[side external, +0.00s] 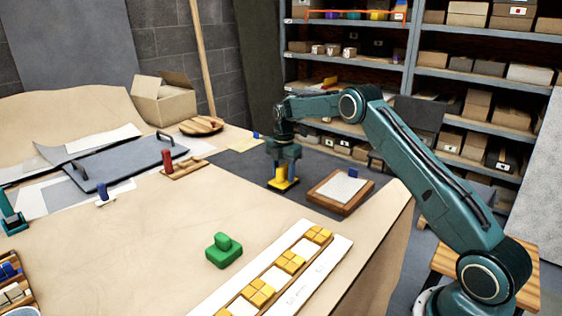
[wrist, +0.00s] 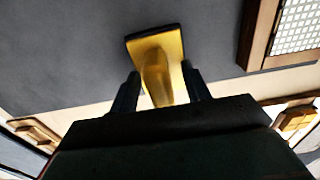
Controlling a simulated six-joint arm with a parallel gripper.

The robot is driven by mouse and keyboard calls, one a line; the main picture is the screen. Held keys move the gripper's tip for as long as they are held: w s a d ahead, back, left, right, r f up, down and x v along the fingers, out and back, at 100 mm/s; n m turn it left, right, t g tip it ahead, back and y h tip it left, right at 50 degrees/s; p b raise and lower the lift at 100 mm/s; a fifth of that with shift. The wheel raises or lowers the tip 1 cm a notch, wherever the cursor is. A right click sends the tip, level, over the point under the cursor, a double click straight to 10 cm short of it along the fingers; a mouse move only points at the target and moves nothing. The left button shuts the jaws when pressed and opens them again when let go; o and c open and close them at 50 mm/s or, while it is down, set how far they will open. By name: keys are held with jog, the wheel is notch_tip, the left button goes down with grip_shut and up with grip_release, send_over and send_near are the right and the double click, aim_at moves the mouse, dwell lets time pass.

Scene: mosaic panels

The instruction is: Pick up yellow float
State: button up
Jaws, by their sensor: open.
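The yellow float (side external: 282,182) stands on the dark grey mat near the far edge of the table in the side view. It has a flat plate below and an upright handle. In the wrist view the yellow float (wrist: 158,62) lies straight ahead, its handle between the two fingers. My gripper (side external: 284,165) points down over the float, with its fingers around the handle. In the wrist view my gripper (wrist: 163,90) is open, with a finger on each side of the handle. I cannot tell whether either finger touches it.
A wooden-framed board (side external: 340,190) with a blue piece lies just right of the float. A green float (side external: 223,250) stands nearer the front. A white strip with yellow tiles (side external: 258,293) runs along the front. A red float (side external: 167,161) stands on a wooden tray at left.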

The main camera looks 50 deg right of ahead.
aim_at(283, 165)
dwell(0.3)
grip_shut()
jog(key=shift+r, duration=0.2)
notch_tip(283, 165, up, 20)
jog(key=shift+f, duration=0.2)
dwell(0.8)
dwell(0.6)
